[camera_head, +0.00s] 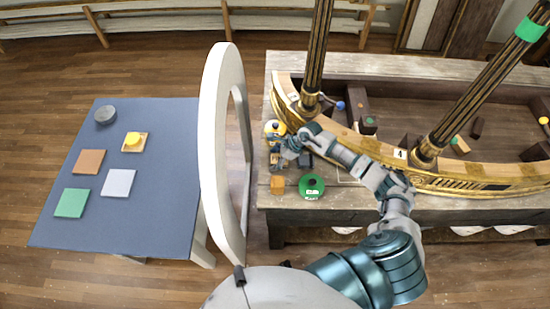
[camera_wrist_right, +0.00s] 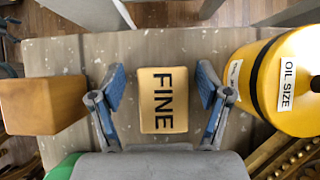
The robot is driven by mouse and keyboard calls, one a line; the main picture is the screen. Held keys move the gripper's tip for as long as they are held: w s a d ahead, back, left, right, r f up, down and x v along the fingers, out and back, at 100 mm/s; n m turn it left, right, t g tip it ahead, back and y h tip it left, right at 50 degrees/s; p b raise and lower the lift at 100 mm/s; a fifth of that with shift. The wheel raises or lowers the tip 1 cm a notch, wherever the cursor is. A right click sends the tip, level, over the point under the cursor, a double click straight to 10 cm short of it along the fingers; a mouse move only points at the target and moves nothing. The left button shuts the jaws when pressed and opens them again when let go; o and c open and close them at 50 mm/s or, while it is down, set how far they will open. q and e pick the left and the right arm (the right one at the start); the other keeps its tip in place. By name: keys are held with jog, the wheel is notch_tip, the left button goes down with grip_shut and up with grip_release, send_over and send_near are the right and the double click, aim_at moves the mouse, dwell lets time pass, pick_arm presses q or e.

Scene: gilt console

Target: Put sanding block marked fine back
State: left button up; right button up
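The sanding block marked FINE (camera_wrist_right: 163,115) lies label up on the wooden bench top (camera_wrist_right: 150,50), with a pale yellow face. My right gripper (camera_wrist_right: 161,75) is open, with one blue-padded finger on each side of the block. A gap shows between the block and each finger. In the head view my right gripper (camera_head: 290,148) is over the left end of the bench and hides most of the block. A thin pale outline (camera_head: 345,180) is partly visible on the bench beneath my right arm. My left gripper is not in view.
An orange cube (camera_wrist_right: 40,105) and a yellow OIL SIZE container (camera_wrist_right: 285,80) flank the gripper. A green round item (camera_head: 312,186) is near the bench's front edge. The gilt curved piece (camera_head: 440,180) stands behind. A blue-topped table (camera_head: 150,220) at left holds several small items.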

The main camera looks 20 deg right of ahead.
aim_at(279, 157)
jog(key=shift+d, duration=0.1)
jog(key=shift+s+d+r, duration=0.1)
jog(key=shift+d, duration=0.25)
jog(key=d+r, duration=0.1)
jog(key=s+d+r, duration=0.1)
jog(key=d+r, duration=0.1)
jog(key=shift+d+r+b, duration=0.2)
jog(key=shift+b, duration=0.15)
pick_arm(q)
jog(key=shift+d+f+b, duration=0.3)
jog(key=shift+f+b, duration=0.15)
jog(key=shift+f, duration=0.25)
pick_arm(e)
jog(key=v, duration=0.7)
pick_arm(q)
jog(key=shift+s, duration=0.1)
pick_arm(e)
jog(key=shift+s+a+r, duration=0.1)
jog(key=shift+s+a, duration=0.05)
jog(key=shift+a, duration=0.05)
